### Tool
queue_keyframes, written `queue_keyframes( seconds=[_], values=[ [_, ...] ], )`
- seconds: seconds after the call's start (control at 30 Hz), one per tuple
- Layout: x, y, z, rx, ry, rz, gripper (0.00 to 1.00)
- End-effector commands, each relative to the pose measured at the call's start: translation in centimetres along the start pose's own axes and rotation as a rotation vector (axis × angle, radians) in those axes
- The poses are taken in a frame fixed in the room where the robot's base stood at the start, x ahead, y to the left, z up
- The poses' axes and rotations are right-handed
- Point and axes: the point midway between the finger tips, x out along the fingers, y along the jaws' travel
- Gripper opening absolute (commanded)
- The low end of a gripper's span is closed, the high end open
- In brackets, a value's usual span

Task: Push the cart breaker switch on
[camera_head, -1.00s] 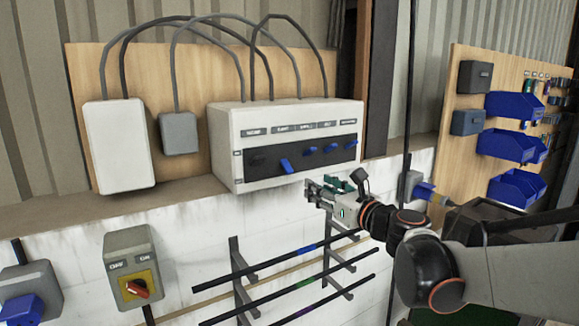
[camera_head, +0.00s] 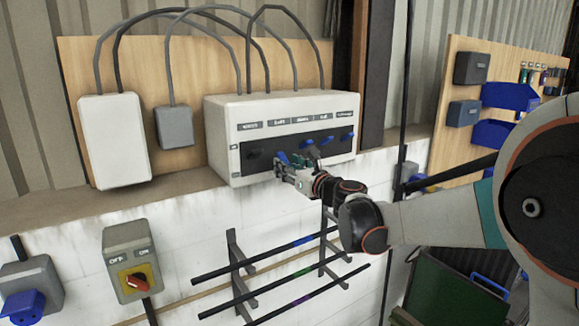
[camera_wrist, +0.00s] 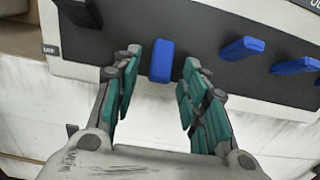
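The white breaker box (camera_head: 222,140) is on the wall ledge, with a dark strip holding a row of switches below small labels. The labels are too blurred to read surely, so I cannot confirm which one says cart. A blue switch (camera_wrist: 162,60), second from the left, stands between my open fingertips in the wrist view, with a gap on both sides. It also shows in the head view (camera_head: 283,157), partly behind my gripper (camera_head: 284,171). My gripper is open and empty in the wrist view (camera_wrist: 160,82), just in front of the strip.
More blue switches (camera_wrist: 243,48) (camera_wrist: 296,65) are close on the right, and a dark switch (camera_wrist: 80,12) is on the left. Below are rods on wall brackets (camera_head: 237,275) and a grey box with a red knob (camera_head: 137,281).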

Motion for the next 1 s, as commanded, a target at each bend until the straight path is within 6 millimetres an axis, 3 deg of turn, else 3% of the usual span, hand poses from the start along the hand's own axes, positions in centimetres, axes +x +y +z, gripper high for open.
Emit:
queue_keyframes(
  seconds=[0.2, 0.4, 1.0],
  values=[
    [0.02, 0.00, -0.02, 0.000, 0.000, 0.000, 0.40],
    [0.00, 0.00, -0.01, 0.000, 0.000, 0.000, 0.00],
    [-0.30, 0.02, 0.96, -0.002, 0.109, 0.001, 0.00]
  ],
)
